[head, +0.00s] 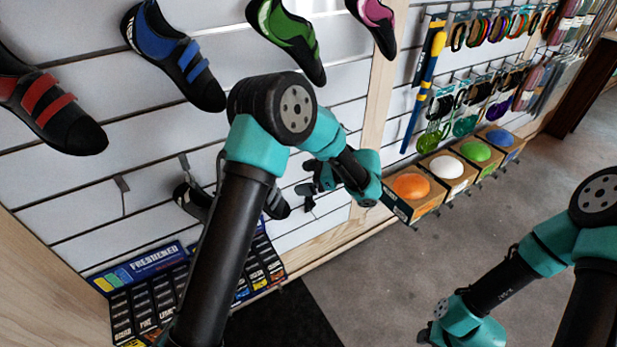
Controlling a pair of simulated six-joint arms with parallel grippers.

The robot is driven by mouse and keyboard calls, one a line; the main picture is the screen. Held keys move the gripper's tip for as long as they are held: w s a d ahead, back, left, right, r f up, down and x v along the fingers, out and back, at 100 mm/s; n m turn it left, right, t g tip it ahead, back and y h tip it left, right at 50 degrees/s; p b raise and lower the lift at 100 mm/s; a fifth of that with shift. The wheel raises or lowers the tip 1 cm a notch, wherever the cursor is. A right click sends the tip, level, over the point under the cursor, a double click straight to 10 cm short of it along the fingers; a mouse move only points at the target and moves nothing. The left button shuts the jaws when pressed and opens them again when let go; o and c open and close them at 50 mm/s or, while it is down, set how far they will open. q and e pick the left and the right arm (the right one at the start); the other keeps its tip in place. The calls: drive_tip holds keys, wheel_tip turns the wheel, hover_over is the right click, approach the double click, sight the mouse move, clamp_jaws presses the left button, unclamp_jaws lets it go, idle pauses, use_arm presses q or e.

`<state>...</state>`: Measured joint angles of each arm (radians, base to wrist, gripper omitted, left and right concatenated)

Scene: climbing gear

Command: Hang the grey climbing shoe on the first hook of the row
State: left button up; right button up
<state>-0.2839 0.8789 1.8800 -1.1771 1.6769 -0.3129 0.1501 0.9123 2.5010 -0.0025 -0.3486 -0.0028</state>
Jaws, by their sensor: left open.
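A dark grey climbing shoe (192,201) is at the white slatted wall, below the row of coloured shoes. My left arm covers its middle, and its toe shows to the right of the arm. A hook (184,164) is just above its heel end; I cannot tell whether the shoe hangs on it. Another hook (122,186) farther left is bare. My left gripper (313,184) is open and empty, near the wall to the right of the shoe's toe. My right gripper (427,335) is low at the bottom edge, over the floor; its jaws are unclear.
Red (48,108), blue (172,52), green (288,38) and pink shoes hang above. A rack of small boxes (150,270) stands below at left. Boxes with coloured domes (411,190) and hanging gear line the wall at right. The grey floor (400,265) is clear.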

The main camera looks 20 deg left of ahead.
use_arm(q)
drive_tip(key=x, duration=1.6)
drive_tip(key=shift+s+a+f, duration=0.1)
drive_tip(key=shift+a+f, duration=0.05)
drive_tip(key=shift+a, duration=0.15)
drive_tip(key=shift+c, duration=0.5)
drive_tip(key=c, duration=1)
drive_tip(key=shift+r, duration=0.25)
drive_tip(key=shift+s+d+r, duration=0.1)
drive_tip(key=shift+d+r, duration=0.05)
drive_tip(key=shift+r, duration=0.2)
drive_tip(key=shift+r, duration=0.1)
